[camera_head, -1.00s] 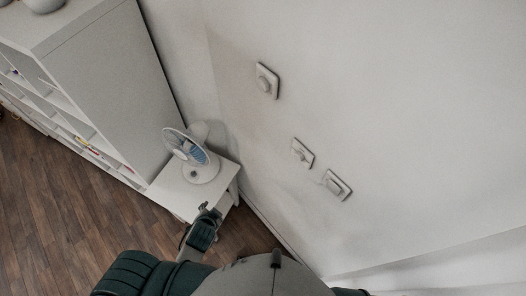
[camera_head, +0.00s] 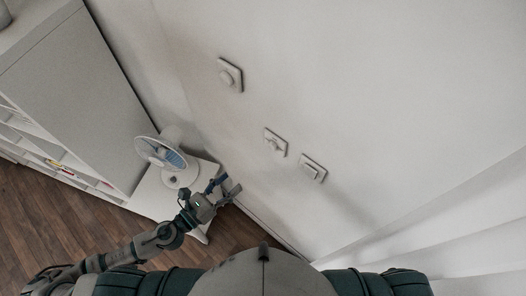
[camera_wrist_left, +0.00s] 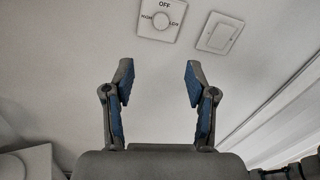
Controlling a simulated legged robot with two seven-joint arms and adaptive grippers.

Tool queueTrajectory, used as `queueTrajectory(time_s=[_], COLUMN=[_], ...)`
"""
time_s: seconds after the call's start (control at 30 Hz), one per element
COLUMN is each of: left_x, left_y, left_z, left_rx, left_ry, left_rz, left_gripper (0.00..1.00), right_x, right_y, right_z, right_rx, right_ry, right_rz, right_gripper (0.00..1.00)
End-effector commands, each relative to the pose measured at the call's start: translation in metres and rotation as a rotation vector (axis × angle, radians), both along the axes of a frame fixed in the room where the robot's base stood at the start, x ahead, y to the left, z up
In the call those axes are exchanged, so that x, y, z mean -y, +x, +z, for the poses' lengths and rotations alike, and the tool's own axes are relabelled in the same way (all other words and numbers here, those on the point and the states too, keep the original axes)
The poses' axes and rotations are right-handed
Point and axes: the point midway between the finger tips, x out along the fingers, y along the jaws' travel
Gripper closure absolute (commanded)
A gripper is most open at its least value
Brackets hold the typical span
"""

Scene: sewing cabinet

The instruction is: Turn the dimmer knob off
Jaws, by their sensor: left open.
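The dimmer knob (camera_wrist_left: 160,20) shows at the top of the left wrist view, on a square white plate marked OFF, HIGH and LOW. In the head view, the middle wall plate (camera_head: 275,142) has a raised knob and appears to be the dimmer; its markings cannot be read there. My left gripper (camera_head: 226,186) is open and empty, below and left of that plate in the head view. In the left wrist view its two blue-padded fingers (camera_wrist_left: 158,75) stand wide apart below the knob, touching nothing. My right gripper is out of view.
A rocker switch (camera_wrist_left: 220,34) is right of the dimmer; it also shows in the head view (camera_head: 313,168). A fan (camera_head: 165,155) stands on a low white table (camera_head: 150,203), beside a white shelf (camera_head: 75,90).

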Motion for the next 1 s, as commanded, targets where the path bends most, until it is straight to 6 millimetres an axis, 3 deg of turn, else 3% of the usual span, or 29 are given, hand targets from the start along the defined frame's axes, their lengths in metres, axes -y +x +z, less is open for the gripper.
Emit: queueTrajectory(time_s=[0.47, 0.67, 0.87, 1.0], left_x=[0.021, 0.043, 0.070, 0.077], left_y=[0.036, 0.052, 0.071, 0.081], left_z=[-0.002, -0.002, -0.004, -0.005], left_rx=[0.003, 0.002, 0.001, 0.002], left_ry=[-0.014, -0.005, 0.001, -0.005], left_rz=[0.003, -0.001, -0.004, 0.003], left_gripper=[0.44, 0.44, 0.44, 0.44], right_x=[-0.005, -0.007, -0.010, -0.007], right_y=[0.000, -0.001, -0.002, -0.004], right_z=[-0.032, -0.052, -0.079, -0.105], right_rx=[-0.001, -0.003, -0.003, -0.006], right_ry=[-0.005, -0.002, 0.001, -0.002], right_rz=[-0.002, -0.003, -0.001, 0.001], right_gripper=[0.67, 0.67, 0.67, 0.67])
